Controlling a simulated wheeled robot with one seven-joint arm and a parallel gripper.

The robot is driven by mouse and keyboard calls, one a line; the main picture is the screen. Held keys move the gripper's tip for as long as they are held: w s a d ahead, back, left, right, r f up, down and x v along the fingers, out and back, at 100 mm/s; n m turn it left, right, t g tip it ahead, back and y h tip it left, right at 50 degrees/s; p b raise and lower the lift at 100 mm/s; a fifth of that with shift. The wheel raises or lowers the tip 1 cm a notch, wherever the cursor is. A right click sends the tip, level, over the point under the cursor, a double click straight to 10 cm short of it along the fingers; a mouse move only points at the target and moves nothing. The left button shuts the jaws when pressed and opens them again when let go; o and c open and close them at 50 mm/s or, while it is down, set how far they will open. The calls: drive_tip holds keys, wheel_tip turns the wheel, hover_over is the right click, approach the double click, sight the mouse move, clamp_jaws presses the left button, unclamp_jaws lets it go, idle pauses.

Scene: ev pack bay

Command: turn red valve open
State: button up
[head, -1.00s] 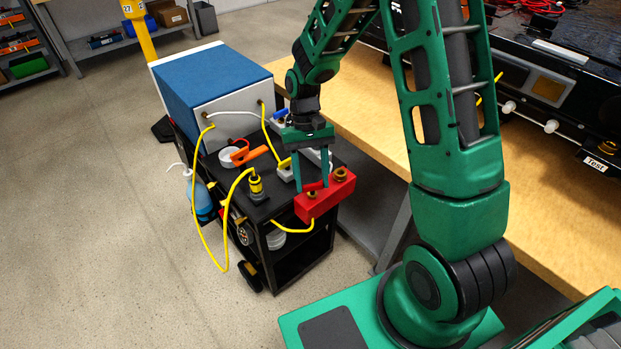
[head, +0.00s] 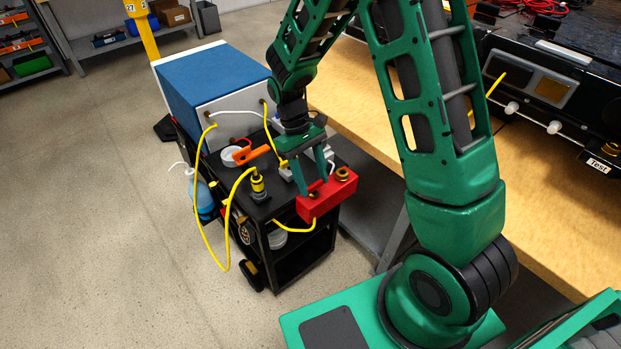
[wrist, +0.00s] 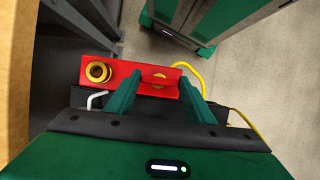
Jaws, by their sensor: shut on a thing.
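A red block-shaped valve body (head: 328,200) sits at the near right corner of the black cart's top in the head view. The other brass fitting (wrist: 98,71) is free, outside the fingers. The exact finger contact is partly hidden.
The black cart (head: 300,255) also carries a blue-topped box (head: 210,75), an orange-handled tool (head: 251,155) and a yellow-black connector (head: 258,186). Yellow cables loop off its left side. A wooden bench (head: 370,105) stands to the right. The floor at left is clear.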

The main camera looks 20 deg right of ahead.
drive_tip(key=shift+w, duration=0.15)
drive_tip(key=o, duration=1.1)
drive_tip(key=shift+c, duration=0.2)
drive_tip(key=v, duration=1)
drive_tip(key=shift+r, duration=0.35)
drive_tip(key=shift+w+a, duration=0.1)
